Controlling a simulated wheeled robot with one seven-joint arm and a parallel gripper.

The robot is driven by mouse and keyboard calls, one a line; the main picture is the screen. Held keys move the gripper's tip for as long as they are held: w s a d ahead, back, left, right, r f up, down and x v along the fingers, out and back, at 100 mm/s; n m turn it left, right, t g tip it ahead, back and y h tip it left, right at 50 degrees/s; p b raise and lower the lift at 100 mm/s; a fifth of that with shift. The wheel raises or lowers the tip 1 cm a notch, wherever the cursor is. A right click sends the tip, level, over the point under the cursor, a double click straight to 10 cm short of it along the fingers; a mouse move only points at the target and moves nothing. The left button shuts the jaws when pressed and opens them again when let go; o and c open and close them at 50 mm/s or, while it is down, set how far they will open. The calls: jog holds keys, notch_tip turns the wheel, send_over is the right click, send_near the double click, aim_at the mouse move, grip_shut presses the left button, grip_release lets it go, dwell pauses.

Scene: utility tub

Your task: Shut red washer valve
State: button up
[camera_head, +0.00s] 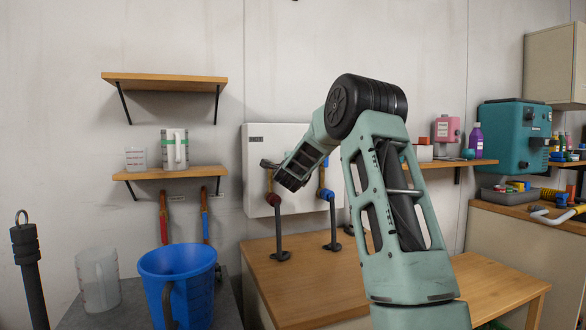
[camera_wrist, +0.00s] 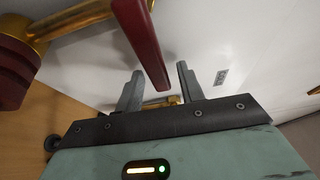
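The red washer valve is a brass body with a dark red fitting (camera_head: 273,199) on the white wall panel (camera_head: 257,145). In the wrist view its dark red lever (camera_wrist: 140,35) comes down from the top edge, its free end between or just in front of my fingers; contact is unclear. The brass pipe (camera_wrist: 70,22) and red fitting (camera_wrist: 15,70) are at upper left there. My gripper (camera_wrist: 159,68) is open, its two grey fingers spread on either side of the lever's end. In the head view my gripper (camera_head: 268,164) is at the panel, partly hiding the valve.
A blue valve (camera_head: 327,194) stands close to the right. Grey hoses drop from both valves to the wooden counter (camera_head: 305,290). A blue jug (camera_head: 190,275) is at lower left. Red-handled (camera_head: 163,215) and blue-handled (camera_head: 204,215) items hang below the lower shelf (camera_head: 170,172).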

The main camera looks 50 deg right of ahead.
jog(key=b+v, duration=0.2)
jog(key=v, duration=1.5)
jog(key=shift+s+b, duration=0.15)
jog(key=shift+b, duration=0.25)
jog(key=shift+a+r, duration=0.1)
jog(key=shift+a, duration=0.1)
